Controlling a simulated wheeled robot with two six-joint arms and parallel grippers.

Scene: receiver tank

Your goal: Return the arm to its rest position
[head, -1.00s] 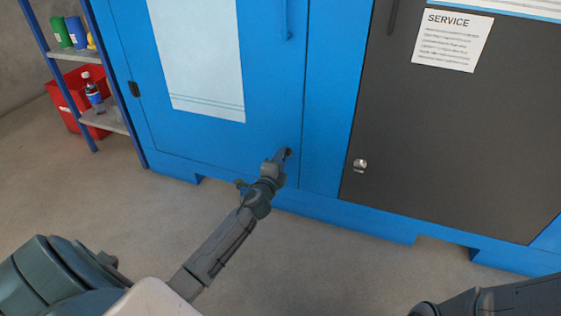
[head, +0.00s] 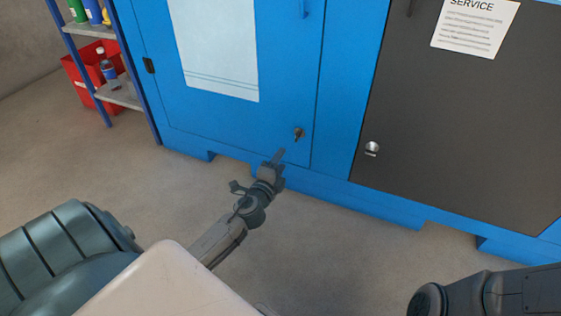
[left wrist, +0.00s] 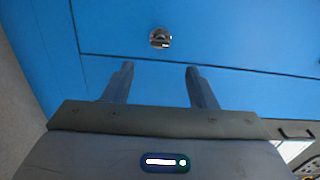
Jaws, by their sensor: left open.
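My left gripper (head: 279,157) is in front of the lower part of the blue cabinet door, just below and left of a small lock with a key or knob (head: 298,134). In the left wrist view the two fingers of the left gripper (left wrist: 158,84) are apart with nothing between them. The lock (left wrist: 160,39) shows beyond the fingertips, apart from them. My right arm (head: 490,295) shows at the lower right corner; its gripper cannot be made out.
The blue cabinet (head: 225,125) stands ahead with a dark grey panel (head: 450,130) bearing a round lock (head: 372,148) and a service sheet (head: 475,26). A shelf rack (head: 122,93) and red bin (head: 82,75) stand at left. The floor (head: 150,190) before the cabinet is clear.

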